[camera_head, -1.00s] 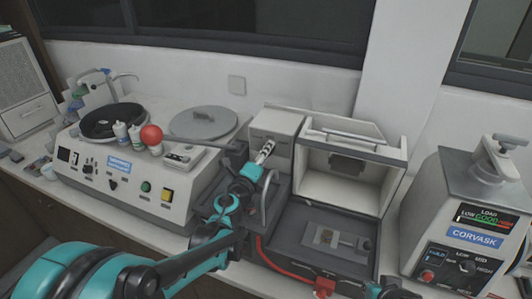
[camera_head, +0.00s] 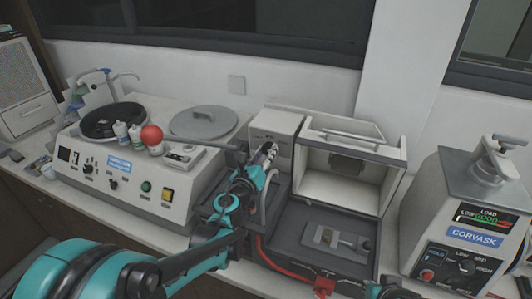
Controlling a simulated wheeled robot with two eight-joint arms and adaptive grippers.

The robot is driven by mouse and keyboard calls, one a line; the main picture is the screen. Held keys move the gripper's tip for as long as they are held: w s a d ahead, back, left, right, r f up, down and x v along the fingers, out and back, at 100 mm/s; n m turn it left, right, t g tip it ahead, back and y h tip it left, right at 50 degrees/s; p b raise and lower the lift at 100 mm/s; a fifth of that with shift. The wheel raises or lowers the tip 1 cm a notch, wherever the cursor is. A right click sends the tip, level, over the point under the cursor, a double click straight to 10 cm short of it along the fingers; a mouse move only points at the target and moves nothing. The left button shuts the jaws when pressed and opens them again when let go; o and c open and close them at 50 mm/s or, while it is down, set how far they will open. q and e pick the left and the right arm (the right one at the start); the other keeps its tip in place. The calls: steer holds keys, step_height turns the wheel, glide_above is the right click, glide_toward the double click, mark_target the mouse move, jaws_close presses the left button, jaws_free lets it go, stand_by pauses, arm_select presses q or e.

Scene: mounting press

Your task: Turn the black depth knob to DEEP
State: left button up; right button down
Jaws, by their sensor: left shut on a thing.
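My left gripper (camera_head: 266,154) is at the front face of the light grey box (camera_head: 285,124) on the left side of the open-lidded machine. Its jaws are shut on the black depth knob there. The gripper hides the knob, and I cannot read the knob's setting. Small print on the box face beside the fingers is too small to read. A teal and dark part of my right arm (camera_head: 392,290) shows at the bottom edge; its jaws cannot be made out.
The open chamber (camera_head: 345,190) and its grey bed (camera_head: 338,238) lie right of the gripper. A CORVASK press (camera_head: 470,215) stands right. A red hose (camera_head: 272,264) runs along the front.

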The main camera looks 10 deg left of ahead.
arm_select(q)
steer(key=shift+d+m, duration=0.1)
steer(key=shift+m, duration=0.3)
steer(key=o, duration=1.2)
steer(key=shift+c, duration=0.2)
steer(key=s, duration=0.4)
steer(key=s+a, duration=0.1)
steer(key=s, duration=0.3)
steer(key=s+a, duration=0.1)
steer(key=s, duration=0.2)
steer(key=shift+s+a, duration=0.2)
steer(key=shift+s, duration=0.2)
steer(key=shift+f, duration=0.1)
